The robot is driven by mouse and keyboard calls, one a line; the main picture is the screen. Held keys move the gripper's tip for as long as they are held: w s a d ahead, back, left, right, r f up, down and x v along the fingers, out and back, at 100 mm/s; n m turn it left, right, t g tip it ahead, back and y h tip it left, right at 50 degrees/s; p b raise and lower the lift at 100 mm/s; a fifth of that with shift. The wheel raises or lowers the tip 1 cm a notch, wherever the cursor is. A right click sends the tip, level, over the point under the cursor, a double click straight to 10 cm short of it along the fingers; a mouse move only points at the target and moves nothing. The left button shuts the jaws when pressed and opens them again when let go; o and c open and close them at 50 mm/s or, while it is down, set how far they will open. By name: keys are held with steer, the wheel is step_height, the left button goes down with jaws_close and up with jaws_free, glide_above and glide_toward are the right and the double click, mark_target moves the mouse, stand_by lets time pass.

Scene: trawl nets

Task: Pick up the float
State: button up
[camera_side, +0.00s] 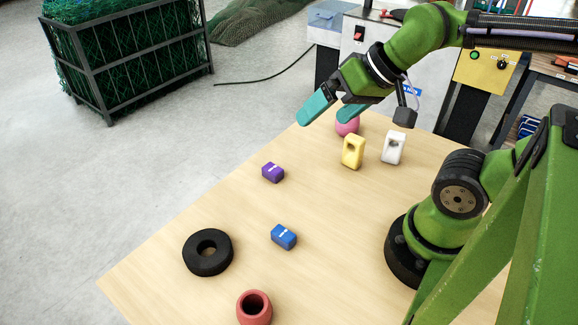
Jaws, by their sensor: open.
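My gripper (333,110) is open and empty, with its teal fingers in the air over the far end of the table. A pink rounded object (347,127) stands on the table just below the right finger, partly hidden by it. A red rounded object with a dark hole in its top (254,308) stands at the near edge of the picture. Either could be the float; I cannot tell which the task means. No contact between my fingers and the pink object is clear.
A yellow block (353,152) and a white block (394,148) with hollows stand close to the pink object. A purple block (273,172), a blue block (284,237) and a black ring (207,252) lie farther forward on the wooden table (340,270).

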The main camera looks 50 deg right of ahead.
steer(key=w+d+f+n+g+h, duration=0.5)
steer(key=d+g+h, duration=0.1)
steer(key=d, duration=0.3)
steer(key=w+d+f+n+g+h, duration=0.4)
steer(key=d+f+n+g+h, duration=0.1)
steer(key=d, duration=0.4)
steer(key=w+d+f+n+g+h, duration=0.5)
steer(key=d+g+h, duration=0.1)
steer(key=d, duration=0.3)
steer(key=f, duration=0.5)
steer(key=s+f, duration=0.1)
steer(key=f, duration=0.1)
steer(key=shift+d+f, duration=0.15)
steer(key=shift+f, duration=0.25)
steer(key=x, duration=0.6)
steer(key=shift+s+d, duration=0.15)
steer(key=shift+d, duration=0.1)
steer(key=c, duration=1)
